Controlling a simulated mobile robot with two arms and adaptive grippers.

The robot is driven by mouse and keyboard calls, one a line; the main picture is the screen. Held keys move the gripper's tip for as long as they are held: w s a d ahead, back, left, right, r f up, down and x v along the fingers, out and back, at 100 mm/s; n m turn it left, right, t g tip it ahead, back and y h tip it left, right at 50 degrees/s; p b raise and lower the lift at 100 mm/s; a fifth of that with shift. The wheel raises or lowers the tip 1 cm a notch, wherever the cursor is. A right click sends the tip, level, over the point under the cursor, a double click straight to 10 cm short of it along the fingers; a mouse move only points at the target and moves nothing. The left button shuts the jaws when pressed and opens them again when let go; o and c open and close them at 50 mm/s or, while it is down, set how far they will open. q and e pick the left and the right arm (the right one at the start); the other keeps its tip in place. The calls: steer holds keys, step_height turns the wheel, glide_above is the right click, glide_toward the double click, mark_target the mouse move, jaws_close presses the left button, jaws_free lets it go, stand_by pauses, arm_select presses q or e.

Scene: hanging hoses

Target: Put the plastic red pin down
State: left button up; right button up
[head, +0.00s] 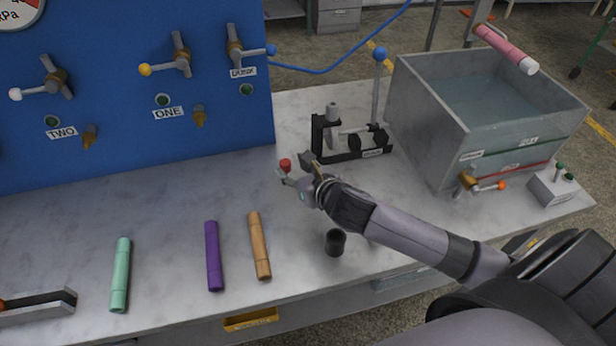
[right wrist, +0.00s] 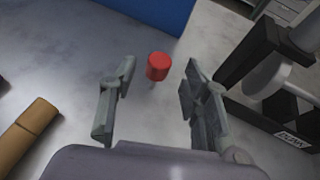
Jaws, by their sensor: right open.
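The red pin (head: 285,165) is a small red cylinder at the table top, close to the base of the blue panel. In the right wrist view the red pin (right wrist: 158,66) shows its round red head, with a short hint of stem below it. My right gripper (head: 295,171) is open. Its two fingers stand apart on either side of the pin in the wrist view, and the pin appears just beyond the fingertips. I see a clear gap between each finger and the pin. My left gripper is not in view.
A black clamp stand (head: 345,154) is close on the gripper's right, with a grey tank (head: 428,125) beyond. A black cup (head: 335,243) stands nearer. Orange (head: 259,245), purple (head: 213,256) and green (head: 120,276) tubes lie left. The blue panel (head: 215,100) bounds the back.

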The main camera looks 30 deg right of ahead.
steer(key=v, duration=0.9)
steer(key=shift+s, duration=0.15)
steer(key=shift+r, duration=0.1)
steer(key=shift+c, duration=0.4)
stand_by(0.4)
